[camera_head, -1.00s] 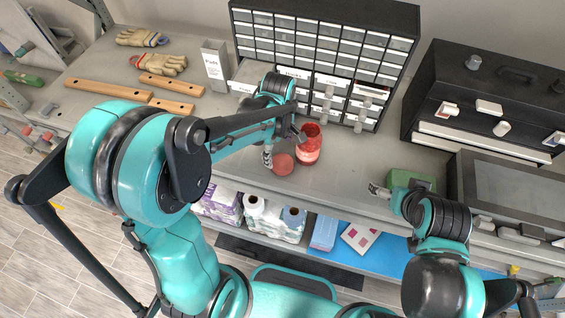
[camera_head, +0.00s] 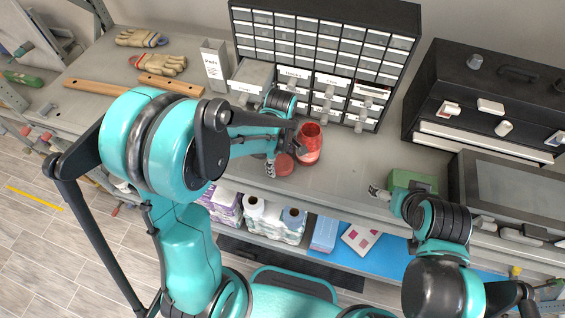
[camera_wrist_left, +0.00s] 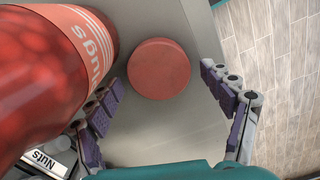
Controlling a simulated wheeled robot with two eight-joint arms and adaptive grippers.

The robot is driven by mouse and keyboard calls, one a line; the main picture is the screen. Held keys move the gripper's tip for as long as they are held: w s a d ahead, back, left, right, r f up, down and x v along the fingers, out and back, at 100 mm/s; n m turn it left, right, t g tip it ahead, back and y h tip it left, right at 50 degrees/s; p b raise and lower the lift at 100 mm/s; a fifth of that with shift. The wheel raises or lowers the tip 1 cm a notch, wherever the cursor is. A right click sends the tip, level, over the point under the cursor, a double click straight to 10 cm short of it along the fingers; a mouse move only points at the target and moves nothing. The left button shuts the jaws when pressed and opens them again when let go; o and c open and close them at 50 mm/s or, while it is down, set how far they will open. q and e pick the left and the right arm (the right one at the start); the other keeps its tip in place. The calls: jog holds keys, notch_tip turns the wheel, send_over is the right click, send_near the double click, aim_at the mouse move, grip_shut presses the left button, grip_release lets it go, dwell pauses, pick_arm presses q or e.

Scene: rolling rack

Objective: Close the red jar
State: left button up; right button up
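The red jar (camera_head: 310,145) stands upright and open on the grey workbench, with reddish contents visible through its mouth. Its round red lid (camera_head: 285,164) lies flat on the bench just left of and in front of the jar. My left gripper (camera_head: 284,152) is low beside the jar, at the lid. In the left wrist view, its two fingers (camera_wrist_left: 168,112) are spread apart, with the lid (camera_wrist_left: 159,69) ahead between them and not held. The jar (camera_wrist_left: 50,75) is close beside the left finger there. My right gripper (camera_head: 379,193) is over the bench's front edge, its fingers too small to read.
A drawer cabinet (camera_head: 323,55) stands behind the jar, with one drawer (camera_head: 252,77) pulled out. A green box (camera_head: 411,181) is near my right gripper. Wooden bars (camera_head: 172,85) and gloves (camera_head: 158,64) lie at left. Bench space right of the jar is clear.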

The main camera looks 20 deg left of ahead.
aim_at(281, 162)
pick_arm(q)
jog(key=c, duration=0.6)
jog(key=shift+o, duration=0.2)
jog(key=shift+r, duration=0.1)
notch_tip(281, 162, up, 18)
jog(key=p, duration=0.3)
